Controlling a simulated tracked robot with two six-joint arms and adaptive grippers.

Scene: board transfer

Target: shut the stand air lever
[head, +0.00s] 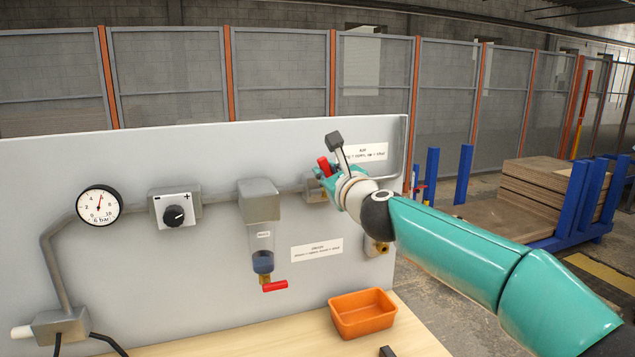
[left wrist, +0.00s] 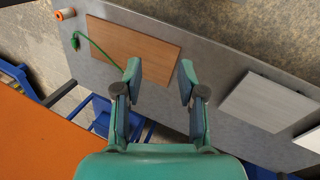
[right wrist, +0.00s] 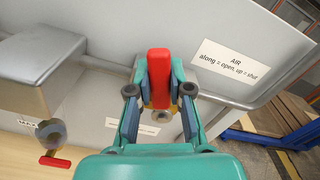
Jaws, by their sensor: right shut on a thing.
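The red air lever (head: 324,166) is on the pipe at the right of the grey panel. In the head view it points up with a slight lean to the left. My right gripper (head: 326,176) is shut on the lever; the right wrist view shows the red handle (right wrist: 159,75) between the two fingers. The air label (right wrist: 236,68), beside it on the right, reads along = open, up = shut. The valve body is partly hidden by my gripper. My left gripper (left wrist: 160,82) is open and empty in its wrist view, and out of the head view.
The panel also carries a gauge (head: 99,205), a knob (head: 175,213) and a bowl with a red drain lever (head: 274,287). An orange bin (head: 362,318) stands on the bench below. The left wrist view shows a brown board (left wrist: 135,48) and a pale board (left wrist: 268,106) on a grey surface.

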